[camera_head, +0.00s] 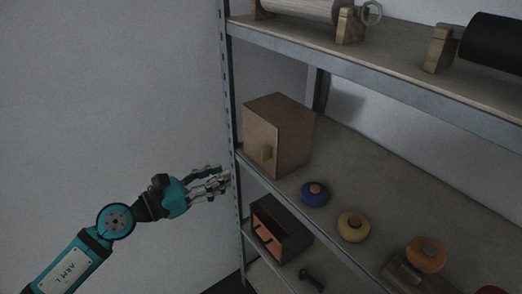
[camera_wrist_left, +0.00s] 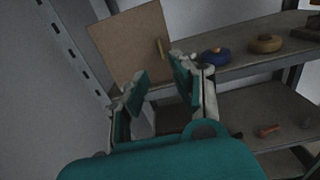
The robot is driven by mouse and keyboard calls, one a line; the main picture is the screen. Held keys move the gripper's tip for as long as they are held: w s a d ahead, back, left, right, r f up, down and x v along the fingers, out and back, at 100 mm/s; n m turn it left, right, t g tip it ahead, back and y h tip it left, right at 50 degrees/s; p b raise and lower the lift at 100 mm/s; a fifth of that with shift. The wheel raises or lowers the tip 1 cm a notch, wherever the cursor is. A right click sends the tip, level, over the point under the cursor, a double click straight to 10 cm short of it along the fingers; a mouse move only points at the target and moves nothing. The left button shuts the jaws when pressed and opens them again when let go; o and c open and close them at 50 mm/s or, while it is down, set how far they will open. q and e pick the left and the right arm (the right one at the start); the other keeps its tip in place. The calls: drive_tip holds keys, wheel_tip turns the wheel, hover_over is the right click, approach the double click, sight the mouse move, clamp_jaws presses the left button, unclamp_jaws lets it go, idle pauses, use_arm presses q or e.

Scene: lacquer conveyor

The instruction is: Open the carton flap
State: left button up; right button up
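A brown carton (camera_head: 283,133) stands on the middle shelf by the left upright. Its front face, the flap (camera_head: 262,139), looks shut and has a small yellowish tab handle (camera_head: 266,154). In the left wrist view the flap (camera_wrist_left: 128,45) and its tab (camera_wrist_left: 160,48) are ahead of the fingers. My left gripper (camera_head: 223,180) is to the left of and below the carton, beside the shelf upright. In the left wrist view its fingers (camera_wrist_left: 158,85) are spread with nothing between them. It is apart from the tab. My right gripper is not in view.
The metal shelf upright (camera_head: 230,110) stands close to my left gripper. Blue (camera_head: 314,194), yellow (camera_head: 353,227) and orange (camera_head: 426,254) round objects sit right of the carton. A dark open box (camera_head: 281,232) is on the shelf below. Rolls lie on the upper shelf.

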sight(262, 156)
use_arm(q)
drive_tip(key=p+x, duration=0.2)
drive_tip(key=x, duration=1)
drive_tip(key=shift+d, duration=0.2)
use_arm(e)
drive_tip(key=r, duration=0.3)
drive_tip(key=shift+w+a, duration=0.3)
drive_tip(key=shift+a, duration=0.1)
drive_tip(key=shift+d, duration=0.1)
use_arm(q)
clamp_jaws()
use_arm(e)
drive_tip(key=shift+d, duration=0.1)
